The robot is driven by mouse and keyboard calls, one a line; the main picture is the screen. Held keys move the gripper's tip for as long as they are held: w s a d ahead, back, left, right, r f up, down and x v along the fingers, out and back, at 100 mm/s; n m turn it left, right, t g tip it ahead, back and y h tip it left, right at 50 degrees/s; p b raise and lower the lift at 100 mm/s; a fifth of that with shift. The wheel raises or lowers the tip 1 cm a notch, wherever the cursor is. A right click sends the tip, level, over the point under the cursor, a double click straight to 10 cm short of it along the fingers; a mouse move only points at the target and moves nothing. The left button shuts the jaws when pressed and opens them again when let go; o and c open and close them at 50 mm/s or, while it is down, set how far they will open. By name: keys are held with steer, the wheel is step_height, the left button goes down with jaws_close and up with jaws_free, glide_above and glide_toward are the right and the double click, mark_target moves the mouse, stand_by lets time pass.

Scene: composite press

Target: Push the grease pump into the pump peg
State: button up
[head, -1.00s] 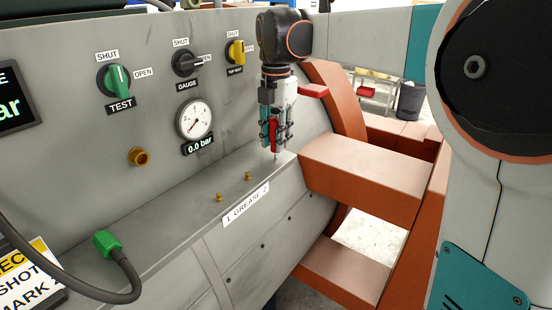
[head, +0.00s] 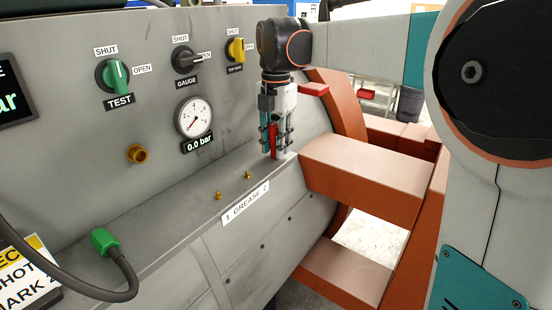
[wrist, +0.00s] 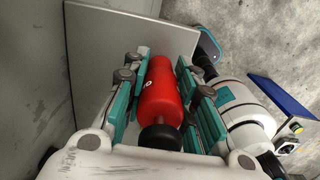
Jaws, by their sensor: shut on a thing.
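The red grease pump (wrist: 160,92) is clasped lengthwise between the teal finger pads of my gripper (wrist: 161,85) in the wrist view; its black end cap faces the camera. In the head view my gripper (head: 275,145) points down at the far right end of the grey ledge, with the red pump (head: 273,138) upright between its fingers. The pump's lower end is at or just above the ledge top; I cannot tell if it touches. I cannot make out the pump peg; it may be hidden under the pump and fingers.
Two brass fittings (head: 248,174) stand on the ledge left of my gripper, behind the "1 GREASE 2" label (head: 246,203). The panel behind carries a pressure gauge (head: 194,118) and knobs. An orange beam (head: 365,173) lies close right. A green-ended hose (head: 104,240) lies front left.

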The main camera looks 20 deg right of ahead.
steer(key=shift+f, duration=0.1)
stand_by(0.7)
steer(key=o, duration=1.1)
step_height(320, 180, up, 12)
